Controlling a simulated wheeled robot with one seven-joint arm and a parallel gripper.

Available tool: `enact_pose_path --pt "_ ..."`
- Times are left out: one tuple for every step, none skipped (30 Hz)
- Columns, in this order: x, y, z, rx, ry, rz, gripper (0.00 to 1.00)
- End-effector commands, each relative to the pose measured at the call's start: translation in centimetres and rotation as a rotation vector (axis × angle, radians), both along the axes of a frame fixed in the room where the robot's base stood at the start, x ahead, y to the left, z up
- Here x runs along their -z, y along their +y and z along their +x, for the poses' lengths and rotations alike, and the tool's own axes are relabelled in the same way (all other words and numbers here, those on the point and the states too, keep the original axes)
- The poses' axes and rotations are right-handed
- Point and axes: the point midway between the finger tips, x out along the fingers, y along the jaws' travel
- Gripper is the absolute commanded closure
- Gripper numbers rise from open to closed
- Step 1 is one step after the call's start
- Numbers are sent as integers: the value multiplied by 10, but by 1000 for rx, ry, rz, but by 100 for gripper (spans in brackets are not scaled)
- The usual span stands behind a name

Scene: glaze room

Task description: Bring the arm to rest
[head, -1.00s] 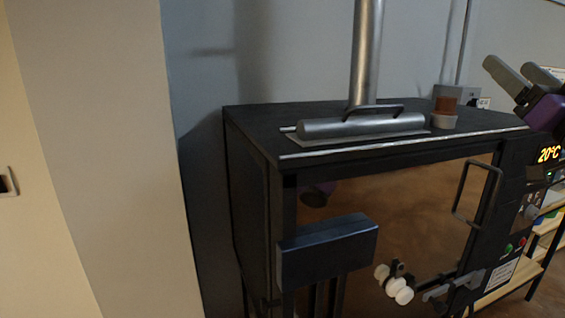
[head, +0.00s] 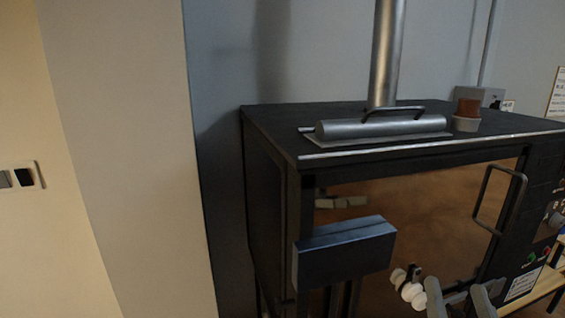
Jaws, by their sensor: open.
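My gripper (head: 456,286) is low at the right of the head view, in front of the lower part of the kiln. Its two grey fingers point up and stand apart, with nothing between them. The rest of my gripper and most of my arm are below the frame. I cannot tell how far the fingertips are from the kiln front.
The black kiln (head: 270,150) fills the right half, with a brown reflective door (head: 420,215), a loop handle (head: 503,200) and a dark box (head: 345,252) at its front left. On top are a flue pipe (head: 386,55) and a brown-and-white cup-like item (head: 467,115). A pale wall (head: 120,120) stands left.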

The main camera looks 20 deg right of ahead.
Motion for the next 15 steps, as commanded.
enact_pose_path --pt "17 16 -10 -16 40 2 35" --pt "25 24 -15 -24 60 0 35" --pt "36 35 -24 -36 89 -3 35" --pt "44 43 -30 -45 109 -6 35" --pt "51 51 -37 -56 130 -10 35" --pt "60 61 -46 -71 160 -15 35" --pt "67 68 -53 -84 184 -18 35" --pt "75 76 -60 -98 208 -22 35" --pt "83 86 -70 -118 240 -27 35" --pt "90 93 -78 -133 267 -31 35" --pt "97 99 -86 -150 293 -36 35" --pt "105 108 -97 -173 328 -40 35" --pt "112 115 -105 -193 356 -42 35" --pt "118 121 -114 -212 386 -45 35" --pt "127 129 -126 -239 430 -49 35"
